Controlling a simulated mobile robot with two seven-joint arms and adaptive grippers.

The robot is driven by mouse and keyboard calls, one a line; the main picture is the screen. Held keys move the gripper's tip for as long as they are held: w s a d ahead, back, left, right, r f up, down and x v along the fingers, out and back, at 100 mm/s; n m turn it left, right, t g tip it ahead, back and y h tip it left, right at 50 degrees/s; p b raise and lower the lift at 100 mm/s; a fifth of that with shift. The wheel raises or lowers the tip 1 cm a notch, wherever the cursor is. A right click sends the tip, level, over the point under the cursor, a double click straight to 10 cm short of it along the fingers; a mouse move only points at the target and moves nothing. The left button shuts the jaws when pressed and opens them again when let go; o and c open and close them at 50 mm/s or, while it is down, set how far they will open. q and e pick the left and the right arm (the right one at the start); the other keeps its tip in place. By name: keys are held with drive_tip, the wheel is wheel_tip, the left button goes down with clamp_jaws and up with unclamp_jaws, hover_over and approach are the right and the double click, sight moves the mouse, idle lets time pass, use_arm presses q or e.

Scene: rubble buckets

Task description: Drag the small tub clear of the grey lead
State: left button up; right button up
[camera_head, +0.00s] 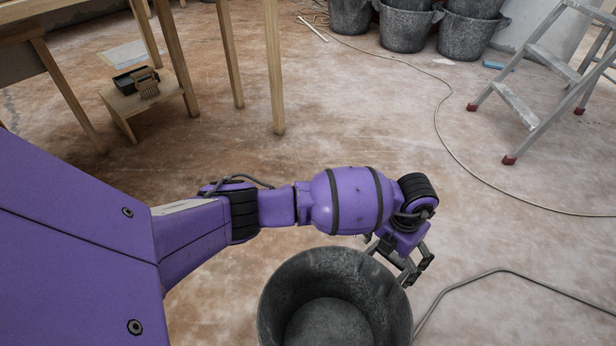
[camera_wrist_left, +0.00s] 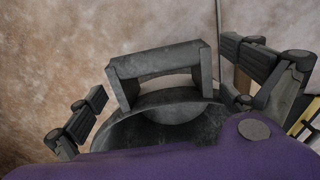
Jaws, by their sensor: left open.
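The small tub (camera_head: 283,290) is dark grey, speckled and empty, upright on the floor at the bottom of the head view. My left gripper (camera_head: 411,270) is at its upper right rim. In the left wrist view, the tub's blocky handle (camera_wrist_left: 155,62) stands above the rim (camera_wrist_left: 120,122) between the spread fingers of my left gripper (camera_wrist_left: 165,72), which is open, with a gap on each side. The grey lead (camera_head: 500,271) bends across the floor right of the tub; whether it runs under the tub is hidden. My right gripper is not in view.
Several larger buckets (camera_head: 405,28) stand at the back. A stepladder (camera_head: 535,85) with red feet is at the right. Wooden table legs (camera_head: 274,70) and a low stool (camera_head: 150,100) with a brush are at the left. A thin cable (camera_head: 445,140) curves over the floor.

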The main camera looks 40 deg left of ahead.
sight(375, 249)
use_arm(q)
drive_tip(key=shift+f, duration=0.7)
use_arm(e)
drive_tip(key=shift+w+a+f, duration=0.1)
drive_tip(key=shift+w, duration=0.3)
use_arm(q)
drive_tip(key=shift+c, duration=0.5)
drive_tip(key=shift+w+r, duration=0.1)
drive_tip(key=shift+r, duration=0.05)
drive_tip(key=c, duration=1.6)
drive_tip(key=shift+a+p, duration=0.6)
drive_tip(key=shift+a, duration=1.55)
drive_tip(key=shift+w+a, duration=0.1)
drive_tip(key=shift+a, duration=0.7)
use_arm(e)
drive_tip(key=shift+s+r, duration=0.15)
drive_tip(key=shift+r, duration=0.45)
use_arm(q)
drive_tip(key=shift+a, duration=0.1)
